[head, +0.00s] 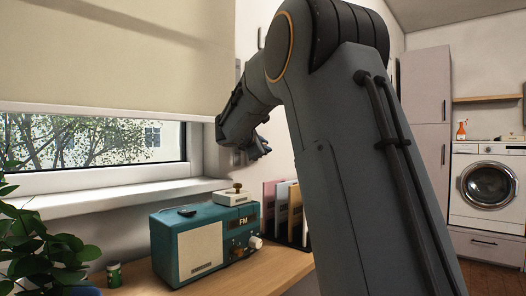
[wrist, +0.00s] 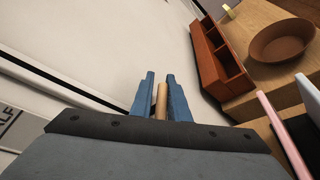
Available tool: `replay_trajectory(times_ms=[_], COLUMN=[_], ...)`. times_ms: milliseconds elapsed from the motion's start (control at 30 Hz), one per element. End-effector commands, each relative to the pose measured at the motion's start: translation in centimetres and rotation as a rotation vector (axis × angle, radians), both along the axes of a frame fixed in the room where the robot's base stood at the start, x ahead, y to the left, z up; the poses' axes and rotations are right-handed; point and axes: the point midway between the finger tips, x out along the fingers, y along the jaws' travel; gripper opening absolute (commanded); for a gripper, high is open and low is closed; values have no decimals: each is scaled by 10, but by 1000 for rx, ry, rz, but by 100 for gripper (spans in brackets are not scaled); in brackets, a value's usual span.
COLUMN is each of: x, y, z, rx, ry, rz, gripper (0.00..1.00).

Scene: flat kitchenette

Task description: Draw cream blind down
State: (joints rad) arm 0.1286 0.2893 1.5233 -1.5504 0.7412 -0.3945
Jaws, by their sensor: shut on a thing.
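The cream blind (head: 120,50) covers the upper part of the window in the head view. Its lower edge hangs level, with bare glass (head: 90,142) below it. My gripper (wrist: 160,78) shows blue fingers in the wrist view, shut on a tan, rod-like wooden pull (wrist: 161,100). In the head view my gripper (head: 262,150) is beside the right end of the window, a little below the blind's lower edge. The pull is hidden there, and any cord joining it to the blind cannot be made out.
A teal radio (head: 205,243) with a small white box (head: 236,197) on top stands on the wooden counter below. Upright folders (head: 282,210) are close to its right. A plant (head: 40,245) fills the lower left. The wrist view shows a brown bowl (wrist: 282,42) and wooden organiser (wrist: 218,60).

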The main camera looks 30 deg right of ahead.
Motion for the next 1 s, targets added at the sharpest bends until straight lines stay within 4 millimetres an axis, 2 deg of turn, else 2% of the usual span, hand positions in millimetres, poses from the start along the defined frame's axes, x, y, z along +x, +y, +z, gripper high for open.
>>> replay_trajectory(times_ms=[33,167,400,767,800,867,900,1000], x=[1,2,3,3,3,3,3,2], y=[0,1,5,6,5,5,4,3], z=[-32,-46,-53,-53,-53,-53,-52,-51], rx=[16,20,21,20,19,20,19,17], ry=[30,33,32,33,34,33,33,30], rz=[-4,-3,4,7,7,6,5,4], gripper=[0,0,0,0,18,29,33,33])
